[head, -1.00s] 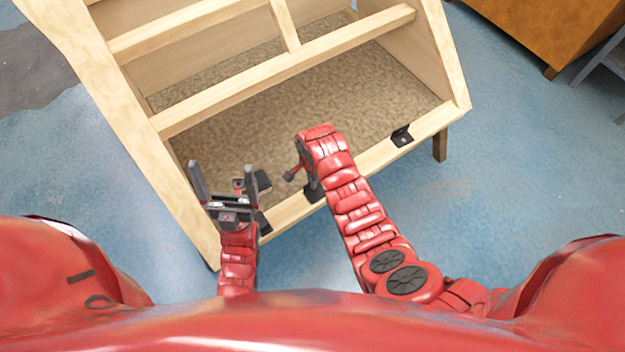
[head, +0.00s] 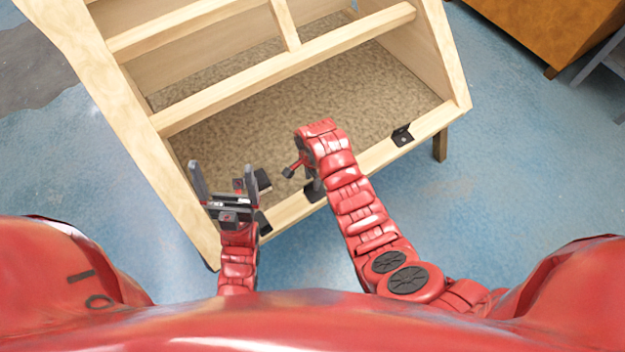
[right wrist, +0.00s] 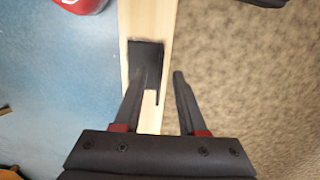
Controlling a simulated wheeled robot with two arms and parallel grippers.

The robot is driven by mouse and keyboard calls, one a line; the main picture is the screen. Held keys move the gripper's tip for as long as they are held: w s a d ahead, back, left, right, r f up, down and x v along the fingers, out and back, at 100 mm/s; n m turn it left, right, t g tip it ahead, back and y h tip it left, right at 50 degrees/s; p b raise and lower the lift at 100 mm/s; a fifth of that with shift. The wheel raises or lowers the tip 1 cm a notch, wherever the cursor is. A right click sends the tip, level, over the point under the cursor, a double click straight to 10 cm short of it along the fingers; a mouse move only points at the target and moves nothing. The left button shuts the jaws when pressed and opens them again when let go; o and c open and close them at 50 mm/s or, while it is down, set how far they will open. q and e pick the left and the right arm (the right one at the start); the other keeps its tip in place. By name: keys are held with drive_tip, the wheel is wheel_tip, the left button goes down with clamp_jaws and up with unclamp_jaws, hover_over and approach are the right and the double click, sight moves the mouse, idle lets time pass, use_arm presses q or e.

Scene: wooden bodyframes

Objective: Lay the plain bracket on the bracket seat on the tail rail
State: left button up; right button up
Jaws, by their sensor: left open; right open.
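A plain black bracket (head: 312,191) sits on the light wooden tail rail (head: 366,160) below my right gripper. In the right wrist view the bracket (right wrist: 146,58) lies on the rail, its thin upright plate between the fingers. My right gripper (right wrist: 160,76) is open around that plate; I cannot tell whether a finger touches it. Another black bracket (head: 402,135), with a light spot, sits further right on the rail. My left gripper (head: 222,185) is open, fingers upward, near the rail's left end. I cannot make out which spot is the bracket seat.
Dark pieces (head: 262,180) show beside my left gripper; I cannot tell what they are. The wooden frame (head: 290,65) has crossbars and a brown speckled panel (head: 240,125) behind the rail. Blue floor (head: 520,200) is clear at right. A brown cabinet (head: 550,30) stands top right.

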wheel_tip(320, 180, up, 4)
drive_tip(key=shift+w+r+b, duration=0.1)
drive_tip(key=shift+r+b, duration=0.05)
drive_tip(key=shift+b, duration=0.55)
wheel_tip(320, 180, up, 12)
drive_tip(key=p, duration=0.9)
drive_tip(key=shift+f, duration=0.2)
